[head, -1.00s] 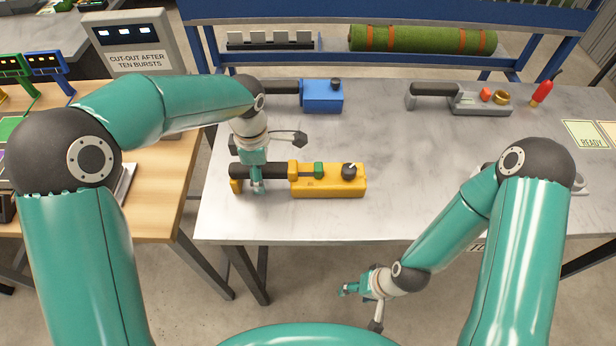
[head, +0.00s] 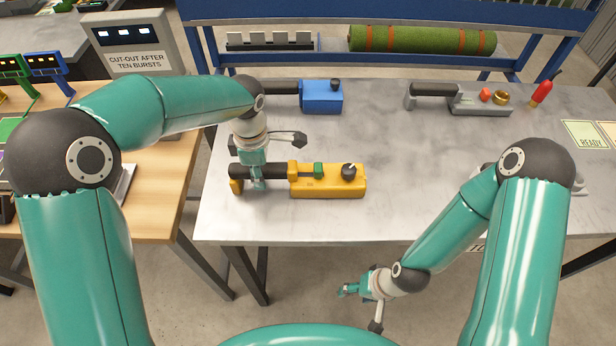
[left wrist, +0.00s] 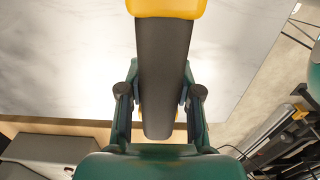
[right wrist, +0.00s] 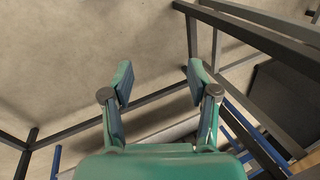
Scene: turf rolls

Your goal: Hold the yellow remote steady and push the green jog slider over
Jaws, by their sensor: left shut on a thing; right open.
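The yellow remote (head: 330,187) lies on the grey table, with a black grip at its left and a black knob on its right end. The green jog slider (head: 318,170) sits on its top, near the left end of the yellow body. My left gripper (head: 257,182) is shut on the black grip; the left wrist view shows the grip (left wrist: 163,75) between its fingers. My right gripper (head: 350,290) is open and empty, low in front of the table edge. The right wrist view shows its spread fingers (right wrist: 160,85) with nothing between them.
A blue remote (head: 322,97) lies behind the yellow one, and a grey one (head: 480,104) at the back right. A red-handled tool (head: 541,93) and a READY card (head: 585,134) lie further right. A turf roll (head: 422,39) rests on the blue rack. The table's middle is clear.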

